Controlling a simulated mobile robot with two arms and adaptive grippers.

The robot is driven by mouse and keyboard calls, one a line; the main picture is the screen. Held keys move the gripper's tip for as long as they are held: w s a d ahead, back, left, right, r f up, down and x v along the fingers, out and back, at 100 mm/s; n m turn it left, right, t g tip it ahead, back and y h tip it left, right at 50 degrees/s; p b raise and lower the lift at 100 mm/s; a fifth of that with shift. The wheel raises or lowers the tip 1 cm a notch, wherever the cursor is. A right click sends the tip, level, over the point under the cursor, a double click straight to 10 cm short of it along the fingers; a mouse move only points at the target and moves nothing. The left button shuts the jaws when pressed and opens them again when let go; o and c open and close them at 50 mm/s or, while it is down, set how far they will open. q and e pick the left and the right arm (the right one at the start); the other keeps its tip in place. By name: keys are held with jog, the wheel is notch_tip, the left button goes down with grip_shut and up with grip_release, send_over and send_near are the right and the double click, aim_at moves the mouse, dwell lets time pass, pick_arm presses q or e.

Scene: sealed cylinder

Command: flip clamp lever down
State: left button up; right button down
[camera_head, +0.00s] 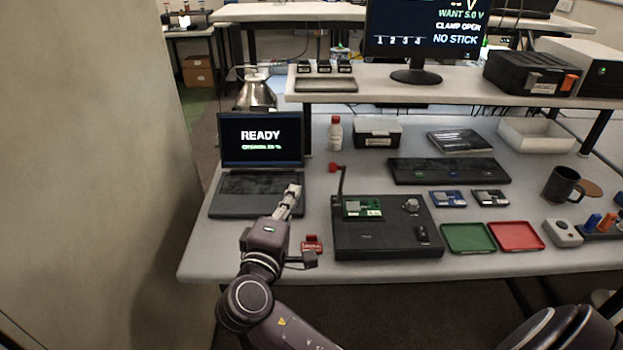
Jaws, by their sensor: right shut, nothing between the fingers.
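The clamp lever (341,182) is a thin dark arm with a red knob (333,168). It stands upright at the back left of a black test box (390,240). A green circuit board (362,207) lies on the box at the lever's foot. My right gripper (293,191) is shut and empty, left of the lever and apart from it, in front of the laptop. The monitor (425,35) reads "CLAMP OPEN" and "NO STICK". My left gripper is not in view.
A laptop (262,140) reading "READY" stands at the left. A red object (311,244) lies beside my right wrist. A white bottle (335,133) stands behind the lever. Green (468,238) and red (516,236) trays lie to the right of the box.

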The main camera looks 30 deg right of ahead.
jog(key=w+d+p, duration=0.4)
jog(key=d+p, duration=0.1)
jog(key=d, duration=0.5)
jog(key=shift+w+d+f, duration=0.2)
jog(key=shift+w+f, duration=0.05)
jog(key=shift+w, duration=0.05)
jog(key=shift+w, duration=0.1)
